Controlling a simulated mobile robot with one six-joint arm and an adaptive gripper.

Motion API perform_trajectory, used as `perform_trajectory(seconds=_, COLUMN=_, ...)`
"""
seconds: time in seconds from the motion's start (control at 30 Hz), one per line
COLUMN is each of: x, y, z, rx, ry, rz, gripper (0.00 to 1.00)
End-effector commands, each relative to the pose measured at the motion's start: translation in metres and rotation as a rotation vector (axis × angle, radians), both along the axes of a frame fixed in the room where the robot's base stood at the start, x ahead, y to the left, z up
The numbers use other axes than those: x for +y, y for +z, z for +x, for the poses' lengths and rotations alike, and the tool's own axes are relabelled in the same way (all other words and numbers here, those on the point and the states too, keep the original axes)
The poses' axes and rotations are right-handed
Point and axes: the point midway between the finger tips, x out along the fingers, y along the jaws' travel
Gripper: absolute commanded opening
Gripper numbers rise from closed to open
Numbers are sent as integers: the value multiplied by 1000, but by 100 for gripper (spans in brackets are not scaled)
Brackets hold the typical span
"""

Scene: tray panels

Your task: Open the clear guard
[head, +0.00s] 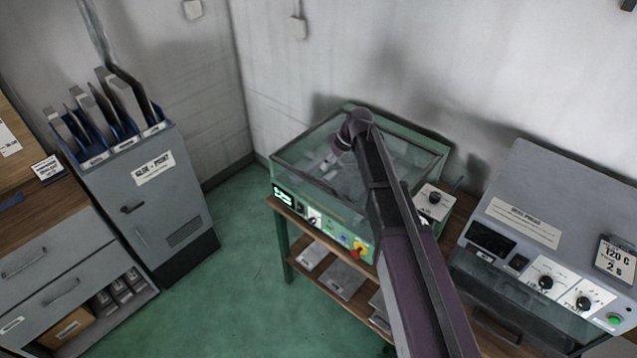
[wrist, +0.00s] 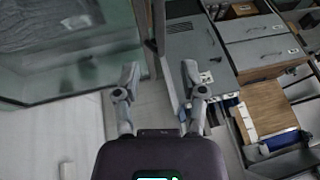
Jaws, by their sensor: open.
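The clear guard (head: 297,158) is a see-through box-like cover with a dark frame on top of the green machine (head: 333,228). It looks lowered in the head view. My arm crosses in front of it and hides its right part. My gripper (head: 329,163) appears small over the guard's left part. In the wrist view my gripper (wrist: 160,82) is open, with its two fingers apart. A narrow grey bar runs between the fingers, beside the clear panel (wrist: 85,92) at the left. I cannot tell whether the fingers touch the bar.
A grey oven-like unit (head: 540,205) with knobs stands at the right. A grey cabinet (head: 157,200) holding blue racks of panels stands at the left, next to a drawer unit (head: 45,265). The green floor (head: 235,285) between them is clear.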

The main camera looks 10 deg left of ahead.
Motion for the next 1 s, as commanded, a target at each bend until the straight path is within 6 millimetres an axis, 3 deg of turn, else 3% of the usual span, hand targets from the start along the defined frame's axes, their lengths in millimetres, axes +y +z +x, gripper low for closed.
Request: perform_trajectory(seconds=1.0, x=34, y=-76, z=4, rx=0, ry=-2, rz=0, gripper=54)
